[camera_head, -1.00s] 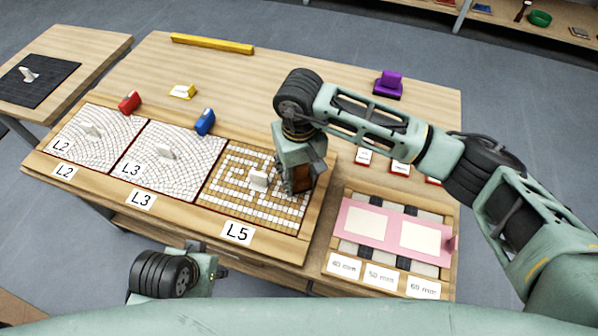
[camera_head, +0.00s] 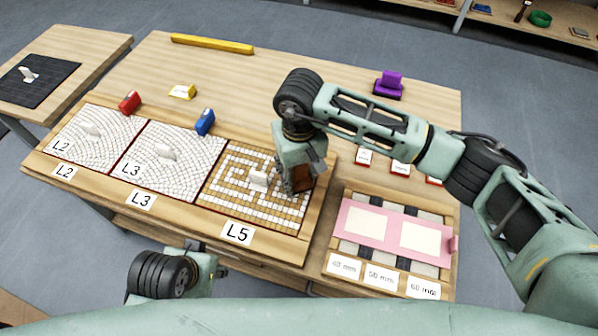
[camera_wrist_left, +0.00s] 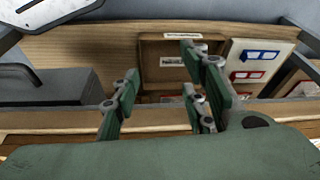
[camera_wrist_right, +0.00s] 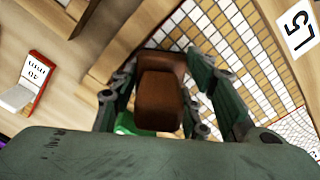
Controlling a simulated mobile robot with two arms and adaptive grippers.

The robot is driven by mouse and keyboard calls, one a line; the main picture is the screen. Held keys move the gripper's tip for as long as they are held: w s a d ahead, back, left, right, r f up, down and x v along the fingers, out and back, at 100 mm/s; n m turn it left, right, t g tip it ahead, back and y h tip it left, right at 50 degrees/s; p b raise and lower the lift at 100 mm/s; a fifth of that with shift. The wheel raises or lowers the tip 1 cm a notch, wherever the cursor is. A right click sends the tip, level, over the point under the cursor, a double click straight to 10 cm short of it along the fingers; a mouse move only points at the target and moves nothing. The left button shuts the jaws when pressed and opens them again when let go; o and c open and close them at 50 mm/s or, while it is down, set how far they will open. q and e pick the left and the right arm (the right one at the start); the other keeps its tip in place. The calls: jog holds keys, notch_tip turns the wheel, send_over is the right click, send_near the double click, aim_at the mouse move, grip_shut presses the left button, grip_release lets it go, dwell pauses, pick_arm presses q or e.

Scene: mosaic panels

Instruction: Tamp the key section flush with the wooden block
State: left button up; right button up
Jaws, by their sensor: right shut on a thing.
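My right gripper (camera_head: 300,180) is shut on a brown wooden block (camera_wrist_right: 160,95), which sits between its fingers in the right wrist view. My left gripper (camera_wrist_left: 165,85) is open and empty, in front of the table's near edge.
The L2 panel (camera_head: 75,151) and L3 panel (camera_head: 140,186) lie to the left, each with a white handle. A pink template (camera_head: 382,232) lies to the right. Red (camera_head: 130,102) and blue (camera_head: 205,122) objects stand behind the panels.

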jog(key=shift+r, duration=0.5)
jog(key=shift+r+p, duration=0.7)
jog(key=shift+r, duration=0.55)
jog(key=shift+r+p, duration=0.6)
jog(key=shift+r, duration=1.05)
pick_arm(q)
notch_tip(320, 180, down, 10)
jog(key=shift+w+d+r+g, duration=0.15)
jog(key=shift+g, duration=0.15)
pick_arm(e)
jog(key=shift+w, duration=0.15)
